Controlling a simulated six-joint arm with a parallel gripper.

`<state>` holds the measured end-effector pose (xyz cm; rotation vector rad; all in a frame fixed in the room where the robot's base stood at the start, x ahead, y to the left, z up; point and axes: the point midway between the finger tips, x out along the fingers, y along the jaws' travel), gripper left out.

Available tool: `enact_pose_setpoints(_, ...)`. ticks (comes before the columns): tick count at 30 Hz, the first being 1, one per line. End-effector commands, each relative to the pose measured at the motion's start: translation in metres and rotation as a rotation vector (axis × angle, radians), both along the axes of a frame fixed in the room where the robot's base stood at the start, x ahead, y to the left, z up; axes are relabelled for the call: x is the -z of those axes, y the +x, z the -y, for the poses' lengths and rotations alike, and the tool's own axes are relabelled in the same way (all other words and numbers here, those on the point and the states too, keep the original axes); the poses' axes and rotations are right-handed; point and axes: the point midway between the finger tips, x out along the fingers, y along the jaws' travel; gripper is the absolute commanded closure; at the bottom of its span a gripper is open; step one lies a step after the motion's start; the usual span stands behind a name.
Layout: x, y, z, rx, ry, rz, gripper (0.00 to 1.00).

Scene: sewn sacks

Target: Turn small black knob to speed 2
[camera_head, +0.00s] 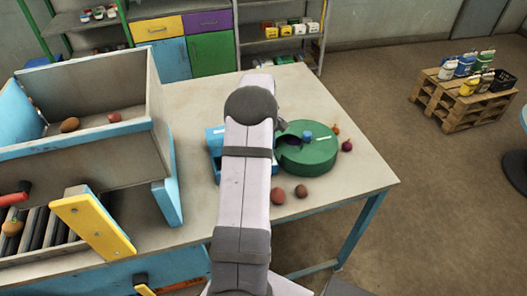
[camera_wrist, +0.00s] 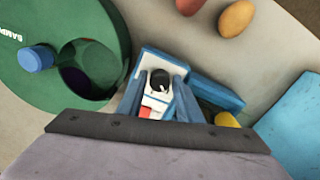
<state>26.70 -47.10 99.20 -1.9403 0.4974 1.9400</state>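The small black knob (camera_wrist: 160,80) with a white mark shows in the wrist view on a white panel (camera_wrist: 153,101) of a blue device. My gripper (camera_wrist: 159,86) reaches over this panel. Its two blue fingers appear spread on either side of the knob, with a little white panel showing between. I cannot tell their height above it. A red part (camera_wrist: 145,112) shows just below the knob. In the head view the blue device (camera_head: 214,141) stands on the table, largely hidden behind my arm, and the knob and fingertips are hidden.
A green round drum (camera_head: 308,156) with a blue knob (camera_head: 307,136) stands right beside the device. Brown round items (camera_head: 301,191) lie near the table's front right. A large bin (camera_head: 75,100) with a yellow-handled machine fills the left. Bare table (camera_head: 190,95) lies behind.

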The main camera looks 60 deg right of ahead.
Motion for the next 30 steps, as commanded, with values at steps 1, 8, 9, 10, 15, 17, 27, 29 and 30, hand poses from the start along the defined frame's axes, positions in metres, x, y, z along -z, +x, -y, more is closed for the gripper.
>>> enact_pose_setpoints(1,0.0003,-0.0001,0.0,0.0,0.0,0.0,0.68)
enact_pose_setpoints(8,0.0001,-0.0001,0.0,0.0,0.0,0.0,0.94)
enact_pose_setpoints(9,0.0001,0.0,-0.0001,0.0,0.0,0.0,0.98)
enact_pose_setpoints(10,0.0,0.0,-0.0001,0.0,0.0,0.0,0.98)
enact_pose_setpoints(15,-0.0001,0.0,-0.0001,0.006,0.0,0.0,0.98)
enact_pose_setpoints(17,-0.0001,0.0001,0.0,0.014,0.0,0.0,0.98)
enact_pose_setpoints(27,-0.0002,0.0005,0.0005,0.167,0.0,0.001,0.98)
enact_pose_setpoints(29,-0.0003,0.0005,0.0005,0.212,0.0,0.001,0.98)
enact_pose_setpoints(30,-0.0003,0.0005,0.0005,0.245,0.0,0.001,0.98)
